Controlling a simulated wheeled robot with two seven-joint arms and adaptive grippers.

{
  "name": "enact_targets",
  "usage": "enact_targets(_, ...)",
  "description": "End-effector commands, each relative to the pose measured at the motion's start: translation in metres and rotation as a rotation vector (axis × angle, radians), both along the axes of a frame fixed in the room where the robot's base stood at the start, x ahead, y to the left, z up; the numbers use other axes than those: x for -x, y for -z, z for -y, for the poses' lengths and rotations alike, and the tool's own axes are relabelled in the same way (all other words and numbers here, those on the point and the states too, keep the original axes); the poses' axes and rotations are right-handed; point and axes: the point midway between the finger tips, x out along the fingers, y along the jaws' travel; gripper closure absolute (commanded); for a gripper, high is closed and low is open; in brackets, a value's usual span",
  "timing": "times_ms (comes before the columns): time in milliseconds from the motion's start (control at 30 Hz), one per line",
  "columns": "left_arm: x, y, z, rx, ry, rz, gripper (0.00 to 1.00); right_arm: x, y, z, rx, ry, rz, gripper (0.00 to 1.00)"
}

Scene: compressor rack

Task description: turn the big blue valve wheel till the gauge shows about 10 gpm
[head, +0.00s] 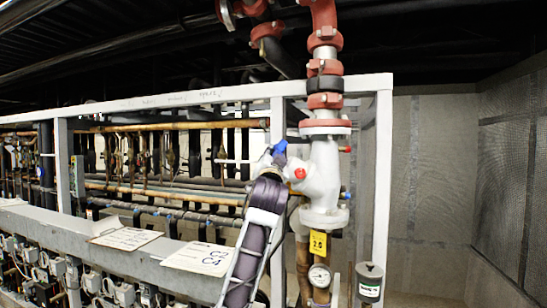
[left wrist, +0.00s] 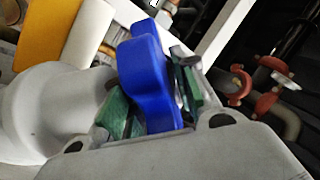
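The big blue valve wheel (head: 280,148) sits on the left side of the white valve body (head: 323,178) in the head view. In the left wrist view the blue wheel (left wrist: 150,75) fills the middle, with its lobes between two green finger pads. My left gripper (left wrist: 148,90) is shut on the wheel, a pad against either side. In the head view my left gripper (head: 272,164) is at the wheel and partly hides it. A round gauge (head: 320,276) is low on the pipe below the valve; its needle is too small to read. My right gripper is not in view.
A yellow tag (head: 318,243) hangs below the valve. A grey cylinder (head: 369,284) stands right of the gauge. A white frame post (head: 381,190) rises beside the valve. Pipes and a long ledge with signs (head: 200,257) run along the left. The right side shows bare walls.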

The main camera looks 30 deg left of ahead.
Motion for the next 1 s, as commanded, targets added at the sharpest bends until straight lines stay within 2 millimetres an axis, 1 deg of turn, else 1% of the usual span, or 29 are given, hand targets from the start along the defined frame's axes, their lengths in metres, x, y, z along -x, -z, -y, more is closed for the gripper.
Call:
enact_targets(200,-0.0001,0.0004,-0.0001,0.0,0.0,0.0,0.71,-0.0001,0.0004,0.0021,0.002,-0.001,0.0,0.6)
enact_targets(233,-0.0001,0.0005,-0.0001,0.0,0.0,0.0,0.73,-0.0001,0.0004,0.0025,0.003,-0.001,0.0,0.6)
enact_targets(433,-0.0001,0.0006,0.0,0.0,0.0,0.0,0.98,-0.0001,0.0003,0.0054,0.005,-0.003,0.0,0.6)
enact_targets(467,-0.0001,0.0006,0.0,0.0,0.0,0.0,1.0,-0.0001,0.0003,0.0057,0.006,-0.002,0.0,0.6)
enact_targets(1000,-0.0005,0.0003,0.001,0.039,-0.033,-0.042,1.0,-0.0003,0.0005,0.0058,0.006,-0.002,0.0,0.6)
